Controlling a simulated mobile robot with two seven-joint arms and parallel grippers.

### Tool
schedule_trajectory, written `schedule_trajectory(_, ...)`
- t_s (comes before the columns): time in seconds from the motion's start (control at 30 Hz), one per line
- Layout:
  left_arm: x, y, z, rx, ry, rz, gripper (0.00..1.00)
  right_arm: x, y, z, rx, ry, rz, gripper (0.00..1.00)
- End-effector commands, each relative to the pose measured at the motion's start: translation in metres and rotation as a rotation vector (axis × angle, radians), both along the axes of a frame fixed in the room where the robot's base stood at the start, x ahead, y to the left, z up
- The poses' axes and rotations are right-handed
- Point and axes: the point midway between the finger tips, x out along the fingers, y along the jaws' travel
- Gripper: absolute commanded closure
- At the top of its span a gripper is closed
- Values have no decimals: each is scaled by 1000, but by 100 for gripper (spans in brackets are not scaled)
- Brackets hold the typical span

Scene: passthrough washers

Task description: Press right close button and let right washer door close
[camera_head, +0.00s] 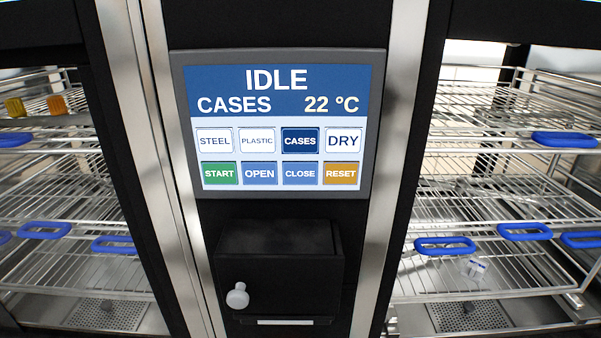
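A control panel screen (279,123) sits on the black column between the two washers and reads IDLE, CASES, 22 °C. Its blue CLOSE button (300,174) is in the bottom row, between the blue OPEN button (260,174) and the orange RESET button (341,174). The right washer (500,200) shows its wire racks on the right side of the view. I cannot tell for sure whether a clear door covers its front. The left washer (60,200) shows similar racks on the left. Neither of my grippers is in view.
A black box (280,262) with a pale round knob (237,296) juts out below the screen. Blue handles (445,246) line the rack fronts. Orange items (57,105) stand on the left washer's upper rack. A small clear item (474,267) lies low in the right washer.

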Motion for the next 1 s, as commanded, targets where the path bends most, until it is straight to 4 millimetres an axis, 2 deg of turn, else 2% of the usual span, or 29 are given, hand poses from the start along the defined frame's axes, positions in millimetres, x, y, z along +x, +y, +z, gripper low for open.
schedule_trajectory(0.03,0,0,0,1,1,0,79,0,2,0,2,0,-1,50)
schedule_trajectory(0.23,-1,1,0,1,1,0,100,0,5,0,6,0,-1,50)
schedule_trajectory(1.0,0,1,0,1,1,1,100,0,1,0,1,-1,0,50)
